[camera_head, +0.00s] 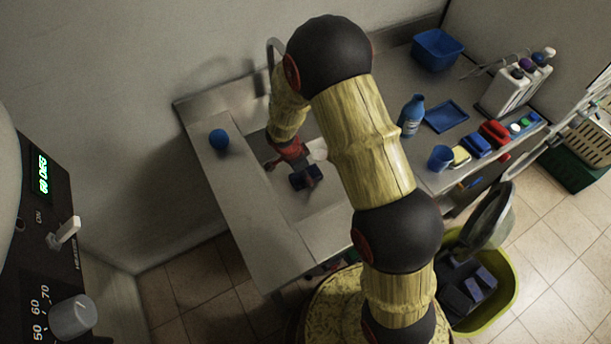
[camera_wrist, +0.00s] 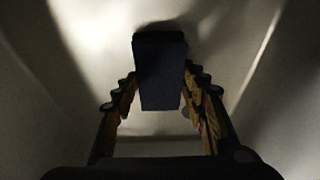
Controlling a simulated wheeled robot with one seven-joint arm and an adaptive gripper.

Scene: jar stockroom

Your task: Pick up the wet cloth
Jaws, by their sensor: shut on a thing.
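The wet cloth (camera_wrist: 161,72) is a dark blue, folded block between my fingers in the wrist view. In the head view the cloth (camera_head: 306,179) is low inside the pale sink basin (camera_head: 325,199). My gripper (camera_head: 299,169) reaches down into the basin and is shut on the cloth. In the wrist view the two fingers of my gripper (camera_wrist: 160,84) press on the cloth's sides. I cannot tell whether the cloth touches the basin floor. Part of the basin is hidden behind my arm.
A blue ball (camera_head: 218,139) sits on the left counter. A blue bottle (camera_head: 411,115), blue tray (camera_head: 446,116), blue cup (camera_head: 440,157) and several cleaning items stand on the right. A yellow-green tub (camera_head: 507,297) with dark blue pieces is on the floor. The left counter (camera_head: 240,195) is mostly clear.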

